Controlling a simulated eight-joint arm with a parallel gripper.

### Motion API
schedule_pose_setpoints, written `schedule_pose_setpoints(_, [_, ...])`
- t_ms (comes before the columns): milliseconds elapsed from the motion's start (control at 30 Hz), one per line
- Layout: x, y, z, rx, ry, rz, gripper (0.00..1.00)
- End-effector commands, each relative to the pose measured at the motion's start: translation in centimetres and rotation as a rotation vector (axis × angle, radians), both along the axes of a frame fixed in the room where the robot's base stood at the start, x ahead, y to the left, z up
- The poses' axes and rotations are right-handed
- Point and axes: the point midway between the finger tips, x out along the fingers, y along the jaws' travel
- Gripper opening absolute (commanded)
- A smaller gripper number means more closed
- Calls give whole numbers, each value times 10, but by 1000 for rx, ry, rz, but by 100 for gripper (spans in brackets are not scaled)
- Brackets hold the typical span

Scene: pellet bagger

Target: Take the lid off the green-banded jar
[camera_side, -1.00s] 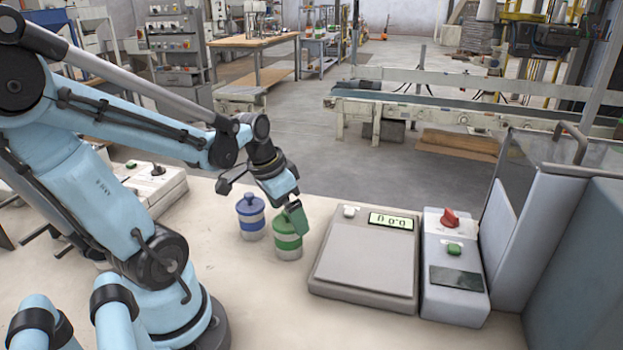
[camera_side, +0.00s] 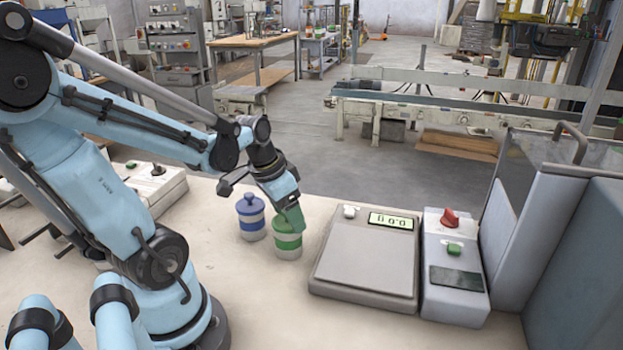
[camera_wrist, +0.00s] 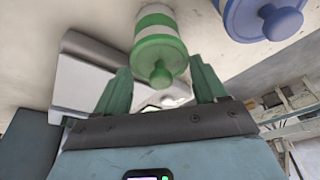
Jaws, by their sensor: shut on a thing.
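The green-banded jar (camera_side: 288,243) stands upright on the bench, with a pale body and a green band; it also shows in the wrist view (camera_wrist: 155,20). Its green lid (camera_wrist: 160,52) with a round knob sits on the jar, with no clear gap visible. My gripper (camera_side: 290,218) is at the top of this jar, its green fingers on either side of the lid in the wrist view. It is shut on the lid. The fingers hide much of the lid in the side view.
A blue-banded jar (camera_side: 251,222) with a blue lid stands close to the left of the green-banded one. A scale (camera_side: 362,262) lies just to the right, then a control box (camera_side: 454,270) with a red knob. The bench front is clear.

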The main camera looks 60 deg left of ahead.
Motion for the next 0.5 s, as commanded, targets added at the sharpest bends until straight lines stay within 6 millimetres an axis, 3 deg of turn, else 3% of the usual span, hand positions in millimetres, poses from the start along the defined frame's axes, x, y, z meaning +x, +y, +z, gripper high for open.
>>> schedule_pose_setpoints(267, [0,0,8,-1,0,0,43])
schedule_pose_setpoints(500, [0,0,33,-2,0,-2,43])
